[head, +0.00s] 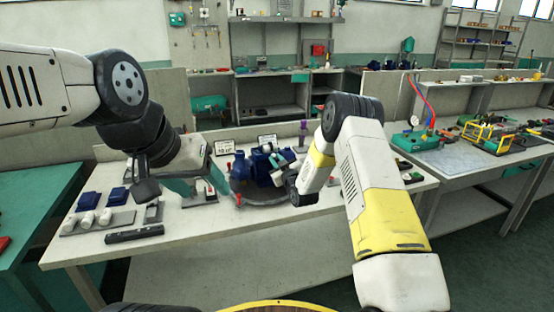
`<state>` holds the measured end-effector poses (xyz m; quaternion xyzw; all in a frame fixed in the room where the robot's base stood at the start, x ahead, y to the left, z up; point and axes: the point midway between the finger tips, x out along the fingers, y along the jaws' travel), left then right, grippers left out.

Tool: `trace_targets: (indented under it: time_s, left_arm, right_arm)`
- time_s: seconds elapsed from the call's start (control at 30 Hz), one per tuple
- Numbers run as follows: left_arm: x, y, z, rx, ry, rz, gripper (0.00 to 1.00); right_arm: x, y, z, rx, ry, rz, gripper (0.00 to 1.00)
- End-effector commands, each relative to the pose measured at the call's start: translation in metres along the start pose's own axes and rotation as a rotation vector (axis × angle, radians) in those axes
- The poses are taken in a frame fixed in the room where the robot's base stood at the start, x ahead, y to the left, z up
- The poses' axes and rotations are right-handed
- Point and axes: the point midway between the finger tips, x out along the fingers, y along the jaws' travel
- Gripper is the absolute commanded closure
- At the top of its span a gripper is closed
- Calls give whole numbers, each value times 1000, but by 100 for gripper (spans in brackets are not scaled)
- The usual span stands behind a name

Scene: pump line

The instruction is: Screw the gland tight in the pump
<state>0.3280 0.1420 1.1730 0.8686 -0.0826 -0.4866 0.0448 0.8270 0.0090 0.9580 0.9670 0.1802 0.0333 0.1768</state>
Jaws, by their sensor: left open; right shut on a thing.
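The blue pump (241,168) stands on a round grey base (268,198) in the middle of the workbench. Blue parts with pale, rounded pieces show at its right side. My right gripper (295,190) is low, just right of the pump, and shut on a part hidden by the wrist. I cannot make out the gland or whether it is in the pump. My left gripper (147,191) is open, over the left half of the bench and well apart from the pump. Its fingertips are hard to make out.
Blue blocks (88,200) and pale cylinders (87,219) on a grey plate, plus a dark bar (134,234), lie at the bench's left. A small fixture with a red top (210,192) stands left of the pump. The front bench edge is clear.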

Motion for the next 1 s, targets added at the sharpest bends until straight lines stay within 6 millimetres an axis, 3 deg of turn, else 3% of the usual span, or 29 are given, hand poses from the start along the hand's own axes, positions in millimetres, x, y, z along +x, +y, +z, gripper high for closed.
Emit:
trace_targets:
  time_s: [0.1,0.37,0.6,0.93,0.97,1.0]
  left_arm:
    - [0,0,0,0,0,0,38]
    - [0,0,0,0,0,0,38]
    - [0,0,0,0,0,0,38]
    - [0,0,0,0,0,0,38]
    - [0,0,0,0,0,0,38]
    - [0,0,0,0,0,0,38]
  right_arm:
    - [0,0,0,86,-1,0,100]
    - [0,0,0,105,-1,0,100]
    - [0,-1,0,372,-1,0,100]
    - [0,-1,0,429,-1,0,100]
    - [0,-2,0,424,-1,-1,76]
    - [0,-2,0,422,-1,-2,68]
